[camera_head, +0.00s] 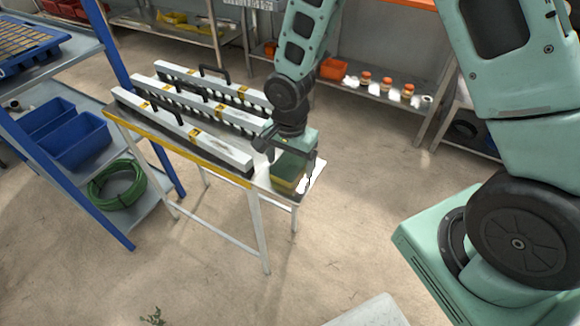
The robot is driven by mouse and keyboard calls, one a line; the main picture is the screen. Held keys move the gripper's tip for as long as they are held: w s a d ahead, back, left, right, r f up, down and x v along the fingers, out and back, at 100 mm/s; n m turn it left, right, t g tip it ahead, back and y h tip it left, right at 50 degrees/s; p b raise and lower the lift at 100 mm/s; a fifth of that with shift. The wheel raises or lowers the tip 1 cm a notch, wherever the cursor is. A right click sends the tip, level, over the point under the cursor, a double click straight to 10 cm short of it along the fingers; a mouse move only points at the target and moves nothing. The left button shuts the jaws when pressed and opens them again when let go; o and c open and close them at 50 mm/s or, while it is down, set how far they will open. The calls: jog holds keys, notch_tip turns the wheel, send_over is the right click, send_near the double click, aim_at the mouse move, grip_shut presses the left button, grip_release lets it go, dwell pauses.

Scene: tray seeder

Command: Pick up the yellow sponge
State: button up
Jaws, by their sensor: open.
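The sponge (284,184) has a dark green top and a yellow lower edge. It lies at the right end of a narrow metal table (263,178), next to the white bars. My gripper (289,168) points down directly over the sponge, with its jaws apart. One finger is at the sponge's left and the other at its right. I cannot tell whether the fingers touch it. Part of the sponge's top is hidden by my gripper.
Several white bars (178,128) with black handles fill the table's left and middle. A blue shelf rack (110,115) with blue bins (82,140) and a green hose (117,186) stands at the left. A back shelf holds an orange bin (333,69) and jars. The floor in front is mostly clear.

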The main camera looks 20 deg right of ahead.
aim_at(290, 163)
jog(key=shift+f, duration=0.15)
jog(key=c, duration=1.1)
jog(key=shift+c, duration=0.2)
notch_tip(290, 163, up, 10)
jog(key=p, duration=0.1)
jog(key=shift+o, duration=1.1)
jog(key=shift+c, duration=0.4)
